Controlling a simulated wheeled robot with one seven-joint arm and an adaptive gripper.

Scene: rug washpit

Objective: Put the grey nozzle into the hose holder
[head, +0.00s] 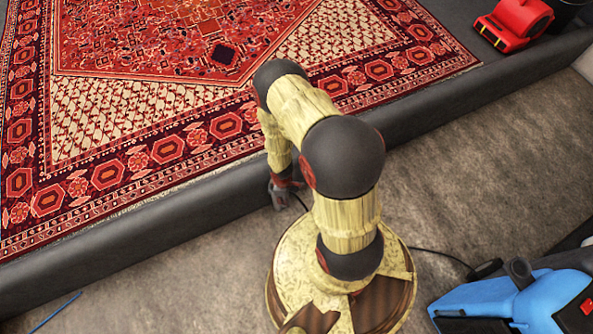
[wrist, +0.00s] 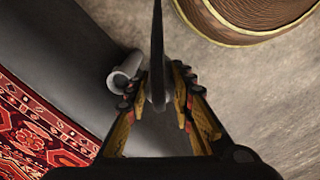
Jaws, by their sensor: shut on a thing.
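In the wrist view my gripper (wrist: 160,86) is shut on a thin dark grey piece (wrist: 157,95), which looks like the grey nozzle seen nearly end-on or edge-on. Its dark length runs up to the top edge of the picture. A short grey tube with an open round mouth (wrist: 124,73), which looks like the hose holder, is just left of the fingers, beside the dark curb. I cannot tell whether the nozzle touches it. In the head view my gripper (head: 287,186) is low beside the curb, partly hidden by my arm; nozzle and holder are not clear there.
The dark curb (head: 150,229) runs diagonally past the gripper, with a red patterned rug (head: 150,110) behind it. A red blower (head: 514,24) is at the top right. A blue machine (head: 500,298) stands at the lower right, near a black hose (head: 440,254). Brown floor (head: 500,160) is clear.

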